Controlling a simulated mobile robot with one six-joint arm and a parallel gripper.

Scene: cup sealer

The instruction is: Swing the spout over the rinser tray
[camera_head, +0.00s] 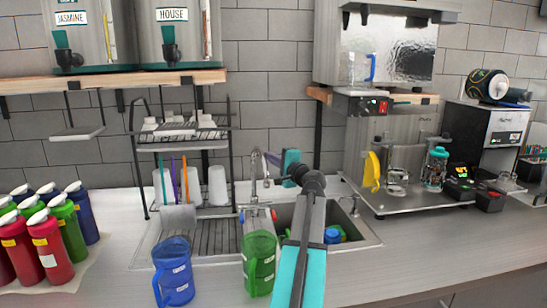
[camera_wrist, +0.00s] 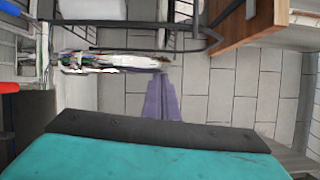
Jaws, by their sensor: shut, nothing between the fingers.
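The metal faucet (camera_head: 254,180) stands at the back of the sink, and its spout reaches right towards my gripper (camera_head: 274,158). In the wrist view the shiny spout (camera_wrist: 115,62) lies across the upper left, its end close to the tips of my shut purple fingers (camera_wrist: 161,82). I cannot tell whether they touch. A ribbed tray (camera_head: 195,240), apparently the rinser tray, lies left of the basin (camera_head: 285,215). My arm covers part of the basin.
A blue pitcher (camera_head: 173,272) and a green pitcher (camera_head: 259,262) stand in front of the sink. A black wire rack (camera_head: 142,165) with cups rises behind the tray. Several bottles (camera_head: 50,240) stand at left. A machine with a yellow handle (camera_head: 371,172) is at right.

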